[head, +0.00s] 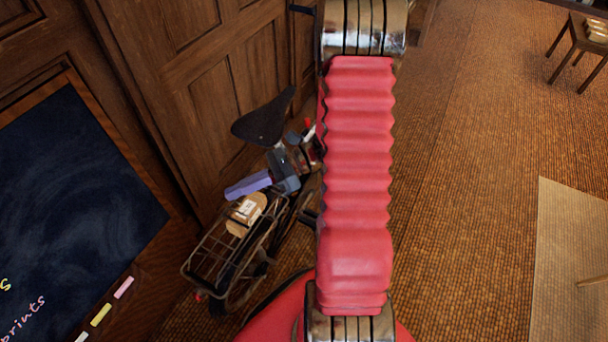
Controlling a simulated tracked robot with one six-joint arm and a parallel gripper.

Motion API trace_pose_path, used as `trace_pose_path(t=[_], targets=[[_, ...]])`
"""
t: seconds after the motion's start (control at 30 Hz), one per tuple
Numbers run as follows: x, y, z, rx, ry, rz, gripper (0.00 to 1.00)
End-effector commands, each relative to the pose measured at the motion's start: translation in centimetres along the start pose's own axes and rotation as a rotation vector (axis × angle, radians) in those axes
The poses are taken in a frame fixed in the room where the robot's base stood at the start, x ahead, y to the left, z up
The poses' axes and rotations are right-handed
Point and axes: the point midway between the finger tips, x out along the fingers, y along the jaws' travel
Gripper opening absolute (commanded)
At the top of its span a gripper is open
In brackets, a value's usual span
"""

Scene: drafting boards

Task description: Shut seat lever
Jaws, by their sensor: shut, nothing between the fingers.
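A bicycle stands against the panelled wall, with a dark saddle (264,124) on a short seat post. Below the saddle is a blue-grey clamp (287,184). The purple seat lever (248,185) sticks out from this clamp to the left, its free end away from the post. My red arm covers the middle of the view and hides the front of the bicycle. What looks like my gripper (297,157) shows only in part, at the arm's left edge, right of the seat post and above the clamp. It looks shut and empty; whether it touches anything is unclear.
A dark chalkboard (70,200) stands at left, and the wooden wall (215,85) is close behind the saddle. The carpet (465,180) at right is mostly clear.

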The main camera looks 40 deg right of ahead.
Motion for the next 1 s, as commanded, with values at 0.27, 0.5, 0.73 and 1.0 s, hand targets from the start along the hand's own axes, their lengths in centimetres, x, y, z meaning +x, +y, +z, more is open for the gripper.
trace_pose_path(t=[0.27, 0.5, 0.73, 1.0], targets=[[-3.0, -4.1, -3.6, 0.247, -0.234, -0.156, 0.00], [-6.2, -7.2, -7.5, 0.437, -0.442, -0.292, 0.00], [-9.5, -9.2, -12.3, 0.603, -0.648, -0.425, 0.00], [-13.3, -10.2, -19.1, 0.776, -0.896, -0.582, 0.00]])
